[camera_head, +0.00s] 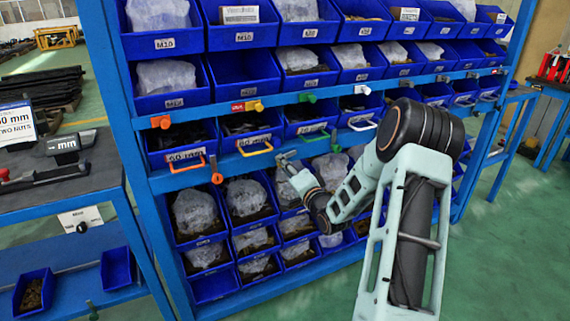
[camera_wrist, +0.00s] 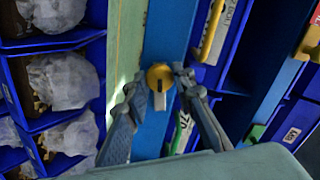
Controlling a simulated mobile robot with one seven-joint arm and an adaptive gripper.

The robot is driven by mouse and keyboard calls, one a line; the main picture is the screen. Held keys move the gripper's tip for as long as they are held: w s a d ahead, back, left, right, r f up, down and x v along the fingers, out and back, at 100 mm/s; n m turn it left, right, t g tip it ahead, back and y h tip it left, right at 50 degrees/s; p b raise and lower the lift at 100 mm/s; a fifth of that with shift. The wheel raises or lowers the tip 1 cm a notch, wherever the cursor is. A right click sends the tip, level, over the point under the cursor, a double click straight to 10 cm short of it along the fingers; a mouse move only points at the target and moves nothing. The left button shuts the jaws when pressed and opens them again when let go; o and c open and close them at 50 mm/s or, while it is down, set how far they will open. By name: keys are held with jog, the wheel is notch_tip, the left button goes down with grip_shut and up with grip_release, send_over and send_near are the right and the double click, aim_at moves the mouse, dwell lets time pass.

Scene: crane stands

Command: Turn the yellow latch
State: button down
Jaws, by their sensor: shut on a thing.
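The yellow latch (camera_wrist: 160,78) is a round yellow knob with a pale grey tab, mounted on the blue rail (camera_wrist: 157,130) in the wrist view. My gripper (camera_wrist: 160,80) has one fingertip on each side of it and is shut on it. In the head view my gripper (camera_head: 287,160) is at the lower blue rail, below the row of drawers with coloured handles, and it hides this latch. Another yellow latch (camera_head: 254,105) is in plain sight on the upper rail, away from my gripper.
An orange latch (camera_head: 217,178) and a green latch (camera_head: 335,144) flank my gripper on the lower rail. A yellow handle (camera_head: 254,148) and a green handle (camera_head: 313,135) jut out just above. Blue bins with bagged parts (camera_head: 245,196) lie below. Green floor is open at the right.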

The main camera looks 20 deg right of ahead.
jog(key=shift+m, duration=0.8)
jog(key=shift+p, duration=0.3)
jog(key=c, duration=1.6)
grip_release()
jog(key=s, duration=1.2)
jog(key=shift+d, duration=0.2)
